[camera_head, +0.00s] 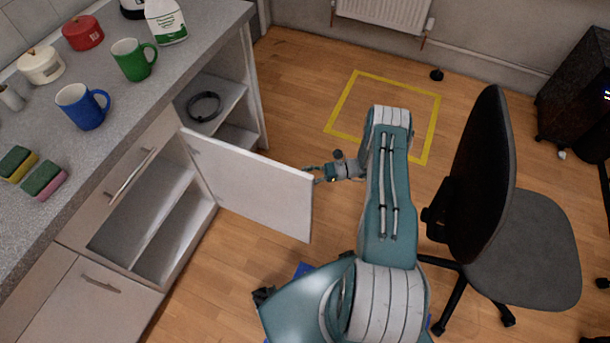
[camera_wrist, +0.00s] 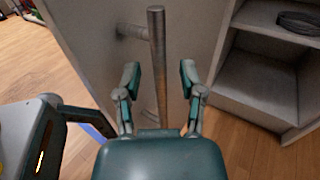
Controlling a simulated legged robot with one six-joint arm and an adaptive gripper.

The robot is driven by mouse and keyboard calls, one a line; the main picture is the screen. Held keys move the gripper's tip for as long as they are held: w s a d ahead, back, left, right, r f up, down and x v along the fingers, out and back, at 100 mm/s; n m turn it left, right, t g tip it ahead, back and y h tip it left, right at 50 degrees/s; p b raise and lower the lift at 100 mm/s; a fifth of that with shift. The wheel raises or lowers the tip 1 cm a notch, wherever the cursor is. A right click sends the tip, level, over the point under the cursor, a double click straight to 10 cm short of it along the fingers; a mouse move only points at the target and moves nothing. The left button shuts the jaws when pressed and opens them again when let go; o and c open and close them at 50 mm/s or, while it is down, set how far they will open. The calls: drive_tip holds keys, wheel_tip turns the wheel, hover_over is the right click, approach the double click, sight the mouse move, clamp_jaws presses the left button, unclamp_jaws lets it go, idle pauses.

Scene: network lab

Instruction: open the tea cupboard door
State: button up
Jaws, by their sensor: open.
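The cupboard door (camera_head: 250,185), a pale panel, stands swung wide out from the counter in the head view. The cupboard's shelved inside (camera_head: 150,225) shows to its left and looks empty. My gripper (camera_head: 318,172) is at the door's free edge, partly hidden behind it. In the wrist view my gripper (camera_wrist: 158,78) is open, with one finger on each side of the upright metal bar handle (camera_wrist: 157,50) on the door's outer face (camera_wrist: 105,60). I cannot tell whether the fingers touch the bar. The handle is hidden in the head view.
An office chair (camera_head: 515,220) stands close to the right of my arm. Open shelves (camera_head: 215,95) with a black cable coil (camera_head: 204,106) lie beyond the door. Mugs and sponges stand on the counter (camera_head: 110,110). Floor inside the yellow taped outline (camera_head: 350,105) is clear.

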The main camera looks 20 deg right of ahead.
drive_tip(key=v, duration=1)
drive_tip(key=shift+d, duration=0.35)
drive_tip(key=shift+s, duration=0.1)
drive_tip(key=w+a+r+n+g+h, duration=0.1)
drive_tip(key=a+r+n+g+h, duration=0.15)
drive_tip(key=r, duration=0.75)
drive_tip(key=w+a+r+n+g+h, duration=0.1)
drive_tip(key=a+r+n+h, duration=0.3)
drive_tip(key=r, duration=0.6)
drive_tip(key=w+a+r+n+g+h, duration=0.1)
drive_tip(key=a+r+n+g+h, duration=0.2)
drive_tip(key=r, duration=0.8)
drive_tip(key=s+a+r+n+t+h, duration=0.3)
drive_tip(key=s+a+r+n+h, duration=0.3)
drive_tip(key=s+r, duration=0.5)
drive_tip(key=s+a+r+n+t+h, duration=0.1)
drive_tip(key=s+a+r+n+t, duration=0.1)
drive_tip(key=s, duration=0.3)
drive_tip(key=s+a+r+n+t+h, duration=0.1)
drive_tip(key=s+r+n+t, duration=0.2)
drive_tip(key=s, duration=0.3)
drive_tip(key=shift+s+a, duration=0.35)
drive_tip(key=shift+a, duration=0.05)
